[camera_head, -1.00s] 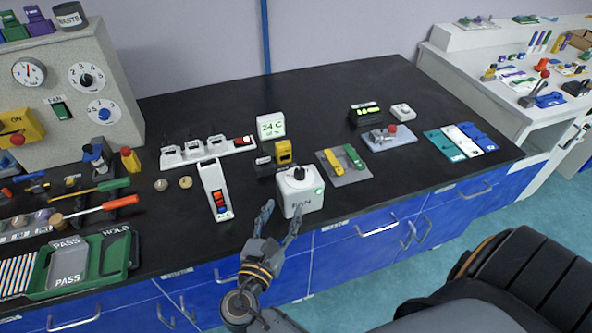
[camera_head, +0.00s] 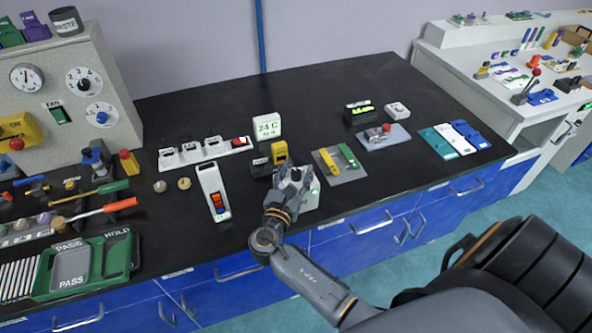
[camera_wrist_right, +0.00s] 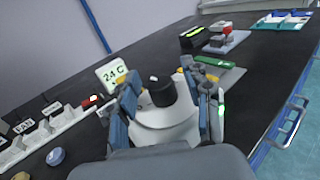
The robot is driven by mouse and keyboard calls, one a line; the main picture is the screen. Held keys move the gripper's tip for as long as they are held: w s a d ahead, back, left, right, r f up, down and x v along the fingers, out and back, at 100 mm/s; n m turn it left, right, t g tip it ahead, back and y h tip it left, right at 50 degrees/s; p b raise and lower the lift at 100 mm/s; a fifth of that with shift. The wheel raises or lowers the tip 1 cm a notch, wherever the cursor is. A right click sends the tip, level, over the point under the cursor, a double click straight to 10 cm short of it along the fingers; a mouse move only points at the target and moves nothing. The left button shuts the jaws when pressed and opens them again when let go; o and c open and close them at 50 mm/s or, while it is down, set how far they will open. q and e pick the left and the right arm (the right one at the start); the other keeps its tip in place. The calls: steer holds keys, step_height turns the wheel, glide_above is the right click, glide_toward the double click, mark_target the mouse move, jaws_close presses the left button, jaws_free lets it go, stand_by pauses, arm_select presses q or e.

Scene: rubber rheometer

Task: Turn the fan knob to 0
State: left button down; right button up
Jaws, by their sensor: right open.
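The white fan box (camera_head: 309,202) stands near the front edge of the black bench. Its black fan knob (camera_wrist_right: 162,92) sits on top and carries a small white mark. My right gripper (camera_head: 291,184) reaches over the box from the front and covers much of it, including the FAN label, in the head view. In the right wrist view its open fingers (camera_wrist_right: 165,97) stand on the left and right of the knob, with gaps visible on both sides. My left gripper is not in view.
A 24 C display (camera_head: 267,127) and a yellow-and-black device (camera_head: 279,153) stand behind the box. A grey tray (camera_head: 347,173) with yellow and green pieces lies to its right. A white switch strip (camera_head: 212,186) lies left. The bench's back middle is clear.

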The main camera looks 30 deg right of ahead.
jaws_close()
stand_by(0.3)
